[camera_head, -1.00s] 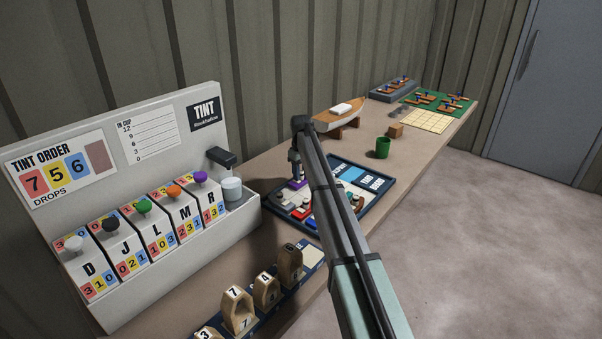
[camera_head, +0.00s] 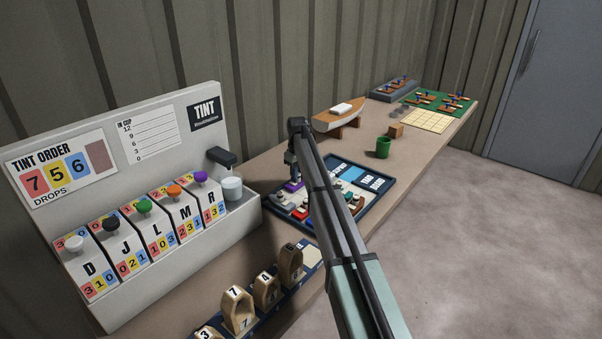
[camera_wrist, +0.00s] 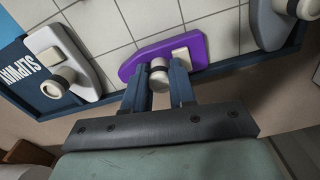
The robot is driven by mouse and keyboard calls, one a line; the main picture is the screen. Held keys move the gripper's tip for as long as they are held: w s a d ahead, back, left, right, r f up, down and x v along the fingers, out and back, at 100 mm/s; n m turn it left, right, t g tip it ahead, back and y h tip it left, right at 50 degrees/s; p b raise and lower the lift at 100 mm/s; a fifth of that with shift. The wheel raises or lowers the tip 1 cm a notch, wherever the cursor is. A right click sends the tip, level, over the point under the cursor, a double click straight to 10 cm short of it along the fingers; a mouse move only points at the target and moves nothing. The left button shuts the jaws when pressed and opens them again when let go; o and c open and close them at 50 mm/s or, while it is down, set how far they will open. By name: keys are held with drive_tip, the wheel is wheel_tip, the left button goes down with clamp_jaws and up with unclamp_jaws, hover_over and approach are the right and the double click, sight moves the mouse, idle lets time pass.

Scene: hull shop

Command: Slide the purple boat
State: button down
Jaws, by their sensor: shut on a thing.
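The purple boat (camera_head: 293,186) sits on the tiled harbour board (camera_head: 384,199) in the head view, close to its left edge. In the wrist view the purple boat (camera_wrist: 196,50) lies on pale square tiles beside the board's dark blue rim, with a white block and a round whitish knob on it. My gripper (camera_wrist: 159,78) has its fingers on either side of the knob and is shut on it. In the head view my gripper (camera_head: 292,170) points down at the boat. My arm hides part of the board.
In the wrist view a whitish boat (camera_wrist: 62,62) lies left near the SLIPWAY lettering, and a grey boat (camera_wrist: 272,25) lies right. The tint dispenser (camera_head: 232,187) stands left of the board. A green cup (camera_head: 383,147) and a wooden boat model (camera_head: 335,121) stand beyond it.

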sight(291, 185)
drive_tip(key=s+a, duration=0.2)
drive_tip(key=s, duration=0.1)
drive_tip(key=shift+a, duration=0.4)
drive_tip(key=c, duration=0.9)
unclamp_jaws()
drive_tip(key=shift+w, duration=0.1)
wheel_tip(291, 185, up, 14)
drive_tip(key=shift+f, duration=0.1)
